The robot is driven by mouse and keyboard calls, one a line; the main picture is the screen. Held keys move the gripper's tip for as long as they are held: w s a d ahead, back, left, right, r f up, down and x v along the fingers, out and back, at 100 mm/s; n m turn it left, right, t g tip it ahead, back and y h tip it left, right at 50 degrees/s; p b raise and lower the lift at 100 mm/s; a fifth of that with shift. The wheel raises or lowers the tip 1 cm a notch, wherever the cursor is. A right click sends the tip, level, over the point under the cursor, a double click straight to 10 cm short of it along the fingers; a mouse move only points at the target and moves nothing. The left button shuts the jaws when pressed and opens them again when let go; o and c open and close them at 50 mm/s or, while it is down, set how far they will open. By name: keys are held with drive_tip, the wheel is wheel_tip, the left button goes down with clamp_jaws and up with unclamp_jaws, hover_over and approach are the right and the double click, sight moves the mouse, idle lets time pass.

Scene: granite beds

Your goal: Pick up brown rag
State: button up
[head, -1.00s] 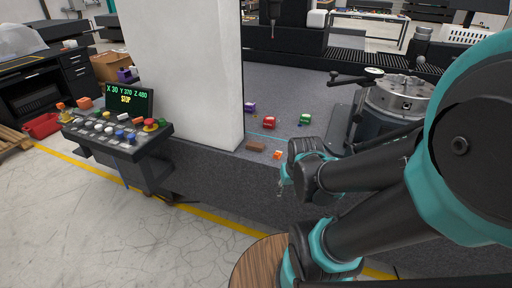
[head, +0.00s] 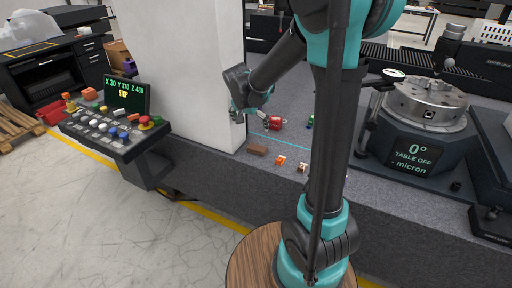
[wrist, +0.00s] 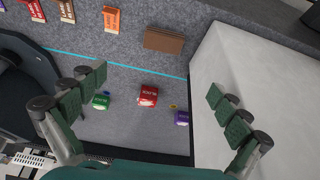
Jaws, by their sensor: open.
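The brown rag (head: 257,149) looks like a small folded block. It lies on the grey granite bed (head: 210,157) near its front edge, by the foot of the white column. In the wrist view the rag (wrist: 164,40) is at the top centre, beyond a cyan line on the bed. My gripper (head: 250,116) is above the bed beside the column, up and slightly left of the rag in the head view. In the wrist view my gripper (wrist: 156,86) has its fingers wide apart with nothing between them, pointing down at the bed; the rag is clear of both fingers.
The white column (head: 185,70) stands close to my gripper. Orange (head: 281,160) and brown-and-white (head: 302,167) items lie right of the rag. Red (wrist: 148,96), green (wrist: 101,102) and purple (wrist: 182,118) items lie across the cyan line. A round metal turntable (head: 425,105) stands to the right.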

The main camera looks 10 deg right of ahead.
hover_over(257, 147)
drive_tip(key=s+a, duration=0.1)
drive_tip(key=s, duration=0.2)
drive_tip(key=f, duration=1.1)
drive_tip(key=shift+w, duration=0.25)
drive_tip(key=shift+a+x, duration=0.2)
drive_tip(key=shift+x, duration=2.55)
drive_tip(key=shift+w, duration=0.1)
drive_tip(key=c, duration=1)
wheel_tip(257, 147, up, 20)
